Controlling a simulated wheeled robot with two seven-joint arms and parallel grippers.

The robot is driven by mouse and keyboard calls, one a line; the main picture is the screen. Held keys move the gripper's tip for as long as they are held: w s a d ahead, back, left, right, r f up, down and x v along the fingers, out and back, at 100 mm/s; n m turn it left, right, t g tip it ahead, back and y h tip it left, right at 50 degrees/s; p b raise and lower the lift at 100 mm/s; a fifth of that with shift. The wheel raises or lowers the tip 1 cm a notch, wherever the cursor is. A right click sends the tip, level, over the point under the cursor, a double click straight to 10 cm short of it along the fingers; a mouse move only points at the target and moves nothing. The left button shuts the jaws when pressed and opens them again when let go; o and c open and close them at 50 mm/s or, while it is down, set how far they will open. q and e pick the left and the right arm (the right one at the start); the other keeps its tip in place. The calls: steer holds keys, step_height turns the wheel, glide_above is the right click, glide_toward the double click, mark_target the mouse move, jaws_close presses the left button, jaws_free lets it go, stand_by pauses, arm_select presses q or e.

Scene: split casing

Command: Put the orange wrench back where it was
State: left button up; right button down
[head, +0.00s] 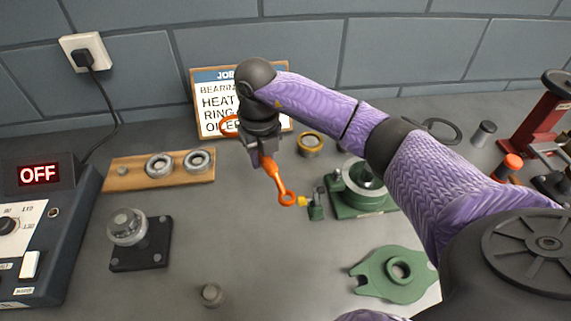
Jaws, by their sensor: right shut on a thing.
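The orange wrench (284,192) is held by my right gripper (260,158), which is shut on it above the table. Its ring end points down and toward the front right, close to a small green piece with a yellow tip (316,206). An orange ring (230,126) also shows at the left of the gripper, in front of the sign; the gripper hides whether it joins the wrench. My left gripper is not in view.
A wooden board (125,173) with two bearings lies left. A black-based metal fixture (140,257) stands in front of it. A green casing part (345,208) and green flange (378,277) are right. The sign (207,97) stands behind. The table's middle front is mostly clear.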

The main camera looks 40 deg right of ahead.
mark_target(269, 196)
steer(key=f+b, duration=0.1)
steer(key=f, duration=0.5)
steer(key=f+b, duration=0.1)
steer(key=f, duration=0.3)
steer(key=shift+s+d+b, duration=0.15)
steer(key=shift+d+b, duration=0.15)
steer(key=shift+b, duration=0.05)
steer(key=c, duration=0.9)
jaws_free()
steer(key=shift+f, duration=0.1)
steer(key=o, duration=0.4)
step_height(269, 196, up, 12)
steer(key=p, duration=0.3)
steer(key=shift+f, duration=0.25)
steer(key=shift+r, duration=0.45)
